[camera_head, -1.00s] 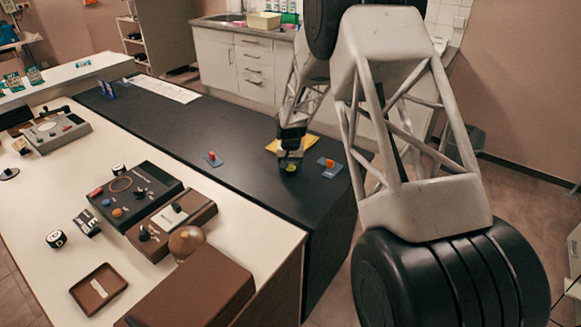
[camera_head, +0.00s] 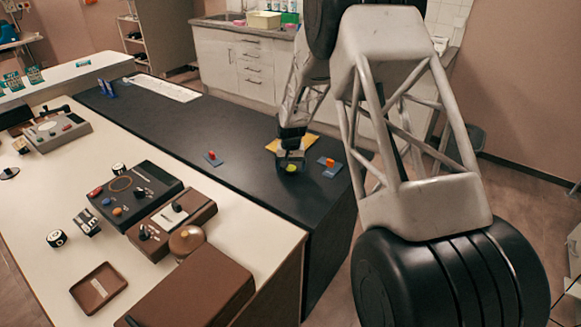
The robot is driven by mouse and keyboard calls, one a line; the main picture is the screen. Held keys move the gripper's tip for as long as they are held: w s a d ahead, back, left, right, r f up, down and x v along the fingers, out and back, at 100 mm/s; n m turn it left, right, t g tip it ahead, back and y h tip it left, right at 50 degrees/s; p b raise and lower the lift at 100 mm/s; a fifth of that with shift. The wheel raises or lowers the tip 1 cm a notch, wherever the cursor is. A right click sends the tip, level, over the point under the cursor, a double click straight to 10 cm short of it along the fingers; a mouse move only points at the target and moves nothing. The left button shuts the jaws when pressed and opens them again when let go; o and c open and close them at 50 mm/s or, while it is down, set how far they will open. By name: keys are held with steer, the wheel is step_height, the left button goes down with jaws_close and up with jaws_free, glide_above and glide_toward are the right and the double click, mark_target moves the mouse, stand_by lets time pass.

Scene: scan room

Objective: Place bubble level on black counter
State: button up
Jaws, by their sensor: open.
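The bubble level (camera_head: 291,169), a small round thing with a yellow-green top, is at the right part of the black counter (camera_head: 235,135). It appears to rest on the counter surface. My gripper (camera_head: 290,160) is right at the level, pointing down, with its open fingers around or just above it. The fingers are small and dark here, so I cannot tell whether they touch the level.
A yellow sheet (camera_head: 308,142) lies behind my gripper. Blue pieces with orange-red tops stand on the counter to the right (camera_head: 329,166) and left (camera_head: 212,158). The white table (camera_head: 60,180) in front holds several control boxes. The counter's middle is clear.

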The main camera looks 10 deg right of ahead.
mark_target(291, 168)
step_height(291, 168, up, 12)
stand_by(0.6)
steer(key=shift+r, duration=0.1)
stand_by(0.5)
steer(key=s+d+r+n+t, duration=0.1)
steer(key=s+r, duration=0.8)
steer(key=s, duration=0.4)
steer(key=s+d+r, duration=0.1)
steer(key=s+r, duration=0.8)
steer(key=s, duration=0.3)
steer(key=s+n+t, duration=0.1)
steer(key=s, duration=2.8)
steer(key=shift+s+d+r+t, duration=0.15)
steer(key=shift+d+r+t, duration=0.05)
steer(key=shift+r+t, duration=0.15)
